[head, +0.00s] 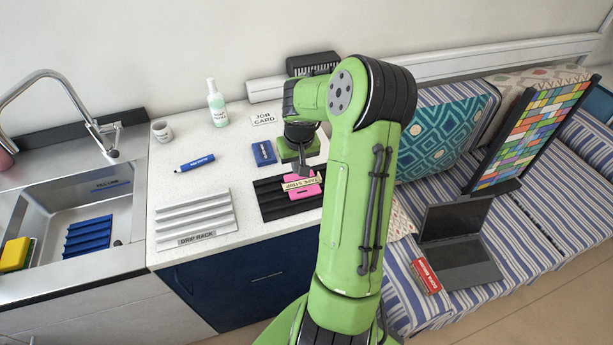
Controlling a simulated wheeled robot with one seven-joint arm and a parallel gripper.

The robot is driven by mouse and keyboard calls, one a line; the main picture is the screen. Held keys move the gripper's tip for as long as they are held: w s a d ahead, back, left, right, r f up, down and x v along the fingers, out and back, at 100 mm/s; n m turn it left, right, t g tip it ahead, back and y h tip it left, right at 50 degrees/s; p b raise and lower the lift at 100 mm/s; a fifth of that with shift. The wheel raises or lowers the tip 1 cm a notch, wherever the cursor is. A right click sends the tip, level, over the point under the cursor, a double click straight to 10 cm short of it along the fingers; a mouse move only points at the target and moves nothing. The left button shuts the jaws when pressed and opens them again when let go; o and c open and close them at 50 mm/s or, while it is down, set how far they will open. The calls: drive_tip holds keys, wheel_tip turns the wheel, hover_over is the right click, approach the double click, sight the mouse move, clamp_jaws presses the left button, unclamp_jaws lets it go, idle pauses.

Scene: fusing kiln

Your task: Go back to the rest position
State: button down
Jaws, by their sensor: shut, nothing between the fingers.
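My gripper (303,170) points down over the right part of the counter, shut and empty. It is just above or at a pink item (303,190) with a cream label whose text is partly hidden. The pink item lies on a black ribbed rack (271,205). I cannot tell whether the fingertips touch the item. My green arm rises in the middle of the view, bends over at the top and hides part of the counter behind it.
A white drip rack (196,217), blue marker (197,162), blue box (263,153), bottle (216,103), cup (162,130) and job card (264,118) are on the counter (175,260). A sink (125,195) is left; a striped bench (480,235) with a laptop (455,245) is right.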

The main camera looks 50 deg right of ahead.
drive_tip(key=shift+p+v, duration=0.45)
drive_tip(key=shift+v, duration=0.5)
drive_tip(key=shift+w+d, duration=0.1)
drive_tip(key=s+a+r+n+h, duration=0.2)
drive_tip(key=a+r+n, duration=0.1)
drive_tip(key=a+r, duration=1.05)
drive_tip(key=s+a+r+n+t+y, duration=0.3)
drive_tip(key=s+a, duration=1.1)
drive_tip(key=shift+a+t, duration=0.3)
drive_tip(key=shift+a, duration=0.1)
